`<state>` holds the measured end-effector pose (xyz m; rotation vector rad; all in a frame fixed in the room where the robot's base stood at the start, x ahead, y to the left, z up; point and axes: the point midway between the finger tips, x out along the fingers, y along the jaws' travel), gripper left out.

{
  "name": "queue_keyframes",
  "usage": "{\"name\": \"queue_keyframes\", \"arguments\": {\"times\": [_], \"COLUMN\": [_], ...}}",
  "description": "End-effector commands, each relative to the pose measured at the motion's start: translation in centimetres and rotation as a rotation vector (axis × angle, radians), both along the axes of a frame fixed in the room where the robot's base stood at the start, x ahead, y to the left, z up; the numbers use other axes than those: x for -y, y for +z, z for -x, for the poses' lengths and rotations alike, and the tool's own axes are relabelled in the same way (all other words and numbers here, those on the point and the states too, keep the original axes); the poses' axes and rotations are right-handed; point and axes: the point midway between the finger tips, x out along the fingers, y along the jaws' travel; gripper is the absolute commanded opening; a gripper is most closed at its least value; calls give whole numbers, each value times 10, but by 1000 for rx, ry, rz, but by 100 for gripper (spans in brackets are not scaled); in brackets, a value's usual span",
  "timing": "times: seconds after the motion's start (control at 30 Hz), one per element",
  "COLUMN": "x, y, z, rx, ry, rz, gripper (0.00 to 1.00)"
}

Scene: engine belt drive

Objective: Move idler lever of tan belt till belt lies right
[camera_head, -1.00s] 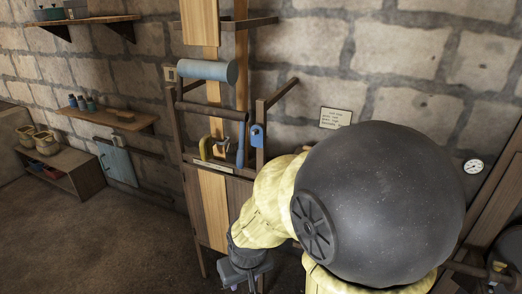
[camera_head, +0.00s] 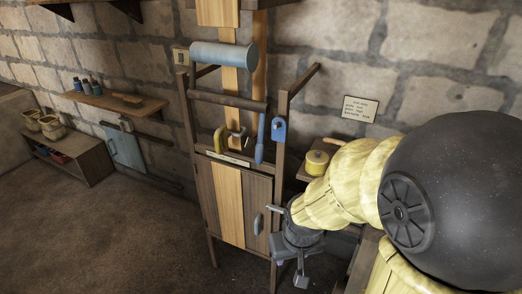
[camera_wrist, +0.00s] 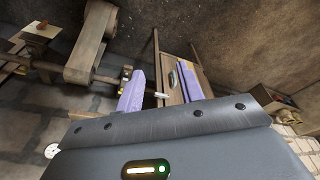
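My gripper (camera_head: 290,268) is low, right of the cabinet doors and well below that lever. A brown belt on a drum (camera_wrist: 90,50) shows there at upper left.
A cabinet (camera_head: 258,200) with a handle stands under the belt frame. A yellow round item (camera_head: 317,162) sits on a small shelf behind my arm. A wall shelf (camera_head: 120,100) and low bench (camera_head: 80,160) are at left. The floor (camera_head: 110,240) at left is clear.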

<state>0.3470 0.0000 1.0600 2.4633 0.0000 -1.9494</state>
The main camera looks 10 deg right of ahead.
Motion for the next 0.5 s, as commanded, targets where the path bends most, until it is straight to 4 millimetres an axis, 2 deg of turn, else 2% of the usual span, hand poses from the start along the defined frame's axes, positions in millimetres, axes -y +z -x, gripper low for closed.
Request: {"name": "queue_keyframes", "arguments": {"times": [0.13, 0.23, 0.37, 0.5], "x": [-1, -2, -4, -7], "y": [-2, -6, -14, -19], "z": [-6, -21, -56, -103], "rx": [19, 72, 200, 382], "ry": [-2, -7, -19, -38], "rz": [-1, -5, -14, -25], "gripper": [50, 50, 50, 50]}}
